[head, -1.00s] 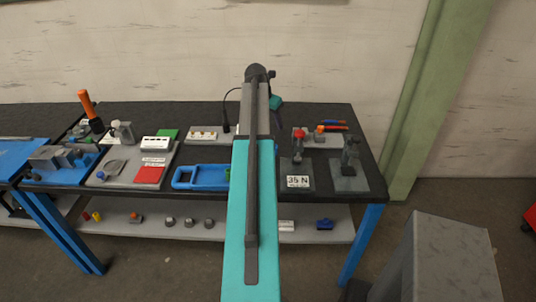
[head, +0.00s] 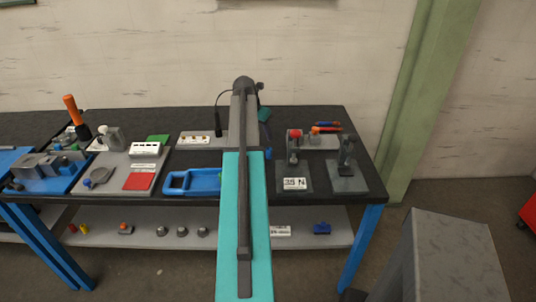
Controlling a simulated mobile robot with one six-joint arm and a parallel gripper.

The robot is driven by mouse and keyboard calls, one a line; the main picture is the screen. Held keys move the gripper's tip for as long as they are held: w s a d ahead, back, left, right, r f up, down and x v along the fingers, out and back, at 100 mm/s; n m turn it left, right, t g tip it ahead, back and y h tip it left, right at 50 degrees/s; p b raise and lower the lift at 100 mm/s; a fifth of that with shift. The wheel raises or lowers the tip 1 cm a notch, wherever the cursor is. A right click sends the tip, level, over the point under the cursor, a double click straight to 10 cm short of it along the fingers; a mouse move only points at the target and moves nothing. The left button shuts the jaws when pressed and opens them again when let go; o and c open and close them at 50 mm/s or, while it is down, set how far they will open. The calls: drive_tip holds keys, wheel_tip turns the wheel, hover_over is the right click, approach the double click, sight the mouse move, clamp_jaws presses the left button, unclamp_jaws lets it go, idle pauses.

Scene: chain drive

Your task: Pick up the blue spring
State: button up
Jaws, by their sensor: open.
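I cannot pick out a blue spring for certain in the head view. Small blue bits show on the left blue board (head: 68,182) and just right of my arm, too small to identify. My teal and grey arm reaches forward over the middle of the dark bench (head: 225,205). My gripper is hidden behind the arm, so its fingers and whatever lies under them do not show.
On the bench stand a grey board with a red plate (head: 139,181), a blue frame-like tray (head: 192,182), a "35 N" stand (head: 294,184) and a grey press-like device (head: 347,168). A lower shelf (head: 258,241) holds small parts. A grey block (head: 452,262) stands front right.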

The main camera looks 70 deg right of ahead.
sight(269, 148)
drive_tip(key=shift+p+x, duration=1.05)
drive_tip(key=shift+x, duration=3.2)
drive_tip(key=shift+p+x, duration=1.05)
drive_tip(key=shift+x, duration=0.1)
drive_tip(key=shift+p+x, duration=0.4)
drive_tip(key=shift+x, duration=1)
clamp_jaws()
drive_tip(key=shift+r, duration=0.2)
